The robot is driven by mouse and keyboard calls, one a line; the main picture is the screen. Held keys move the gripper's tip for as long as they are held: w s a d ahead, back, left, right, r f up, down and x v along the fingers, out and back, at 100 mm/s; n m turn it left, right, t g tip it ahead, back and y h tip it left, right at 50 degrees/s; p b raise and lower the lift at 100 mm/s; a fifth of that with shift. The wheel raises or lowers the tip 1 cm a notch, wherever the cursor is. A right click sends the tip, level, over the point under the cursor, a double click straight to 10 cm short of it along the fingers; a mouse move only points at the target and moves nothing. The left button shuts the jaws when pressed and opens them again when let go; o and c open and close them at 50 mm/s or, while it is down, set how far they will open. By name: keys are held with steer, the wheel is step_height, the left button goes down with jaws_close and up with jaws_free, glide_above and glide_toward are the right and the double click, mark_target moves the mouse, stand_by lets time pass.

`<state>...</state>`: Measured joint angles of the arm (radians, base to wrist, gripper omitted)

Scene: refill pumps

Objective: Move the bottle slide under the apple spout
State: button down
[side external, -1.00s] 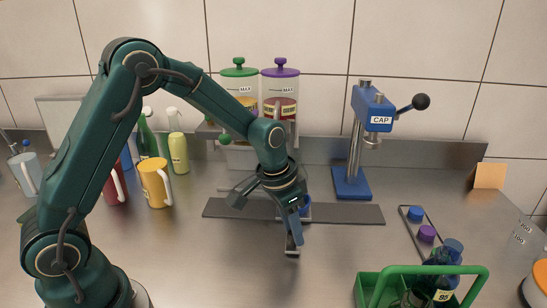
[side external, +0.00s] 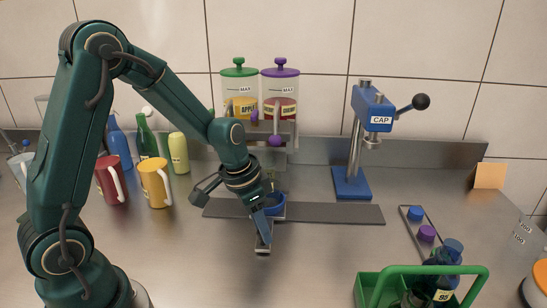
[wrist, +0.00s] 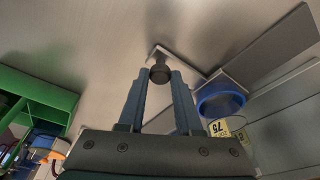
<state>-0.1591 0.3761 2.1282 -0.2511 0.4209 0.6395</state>
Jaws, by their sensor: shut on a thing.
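The bottle slide has a blue ring (side external: 276,204) and a flat pull arm (side external: 263,247) reaching forward from the dark rail (side external: 345,214). My gripper (wrist: 160,82) is shut on the dark knob (wrist: 160,72) of that arm. In the wrist view the blue ring (wrist: 220,98) surrounds a clear bottle with a yellow label (wrist: 222,130). The apple dispenser (side external: 240,88) has a green lid and stands behind the rail, left of the purple-lidded dispenser (side external: 281,85). The slide stands roughly below the space between the two dispensers. The apple spout is hidden behind my arm.
A blue cap press (side external: 352,180) stands right of the dispensers. A green crate (side external: 370,288) with bottles is at the front right, near a tray with blue and purple caps (side external: 426,233). Mugs, including a yellow one (side external: 155,183), and bottles stand left. The rail's right part is clear.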

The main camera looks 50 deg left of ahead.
steer(key=shift+s+a, duration=2.65)
steer(key=shift+a, duration=0.05)
steer(key=c, duration=0.5)
jaws_free()
steer(key=shift+r, duration=0.55)
steer(key=shift+v, duration=2.05)
steer(key=shift+s, duration=0.15)
